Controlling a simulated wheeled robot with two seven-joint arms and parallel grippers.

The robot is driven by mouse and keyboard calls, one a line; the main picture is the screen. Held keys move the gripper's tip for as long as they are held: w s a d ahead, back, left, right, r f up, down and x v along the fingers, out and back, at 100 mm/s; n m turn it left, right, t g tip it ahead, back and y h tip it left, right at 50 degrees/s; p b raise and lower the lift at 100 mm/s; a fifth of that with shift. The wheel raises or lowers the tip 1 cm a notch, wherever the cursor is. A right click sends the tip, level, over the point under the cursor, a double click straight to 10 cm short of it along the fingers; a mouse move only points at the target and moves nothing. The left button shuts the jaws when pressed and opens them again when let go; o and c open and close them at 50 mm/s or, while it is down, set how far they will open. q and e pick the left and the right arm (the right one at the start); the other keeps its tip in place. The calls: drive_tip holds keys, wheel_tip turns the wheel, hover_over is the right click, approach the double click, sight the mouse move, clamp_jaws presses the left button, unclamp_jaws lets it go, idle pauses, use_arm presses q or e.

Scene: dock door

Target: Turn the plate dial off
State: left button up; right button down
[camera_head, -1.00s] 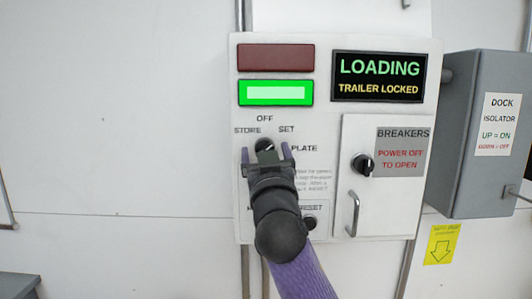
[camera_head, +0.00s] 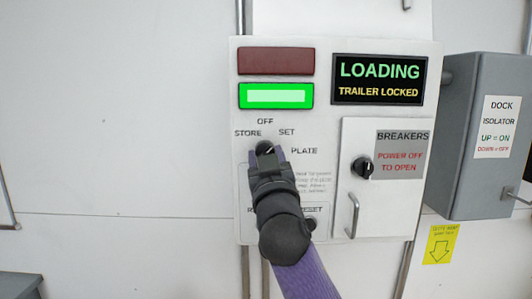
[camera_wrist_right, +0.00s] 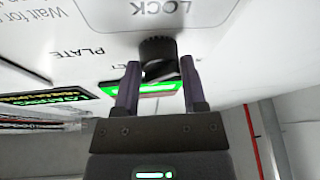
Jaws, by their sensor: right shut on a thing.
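The plate dial (camera_head: 265,147) is a small round black knob on the white control panel, under the labels STORE, OFF and SET and left of PLATE. Its lower part is hidden behind my right gripper (camera_head: 267,155), which comes up from below. In the right wrist view the black dial (camera_wrist_right: 157,52) sits between the two finger ends, and my right gripper (camera_wrist_right: 160,78) is shut on it. A pale mark shows on the dial, but its exact setting is hard to read. My left gripper is not in view.
A dark red lamp (camera_head: 275,61), a lit green lamp (camera_head: 275,95) and a LOADING / TRAILER LOCKED display (camera_head: 379,80) are above. The breaker door (camera_head: 384,210) with its black knob (camera_head: 363,167) and handle (camera_head: 352,215) is right. A grey isolator box (camera_head: 480,160) stands farther right.

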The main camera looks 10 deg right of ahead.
drive_tip(key=n+y+p, duration=0.1)
drive_tip(key=n+p, duration=0.2)
drive_tip(key=p, duration=0.1)
drive_tip(key=n+g+y+p, duration=0.1)
drive_tip(key=n+y+p, duration=0.1)
drive_tip(key=n+p, duration=0.1)
drive_tip(key=r+n+g+y+p, duration=0.1)
drive_tip(key=n+p, duration=0.3)
drive_tip(key=p, duration=0.1)
drive_tip(key=shift+d, duration=0.15)
drive_tip(key=shift+f+n+g+y+p, duration=0.25)
drive_tip(key=shift+n+g+y+p, duration=0.2)
drive_tip(key=shift+n+p, duration=0.65)
drive_tip(key=shift+c, duration=0.8)
unclamp_jaws()
drive_tip(key=shift+s+f, duration=0.1)
drive_tip(key=b+v, duration=0.1)
drive_tip(key=v, duration=0.9)
drive_tip(key=shift+b, duration=0.3)
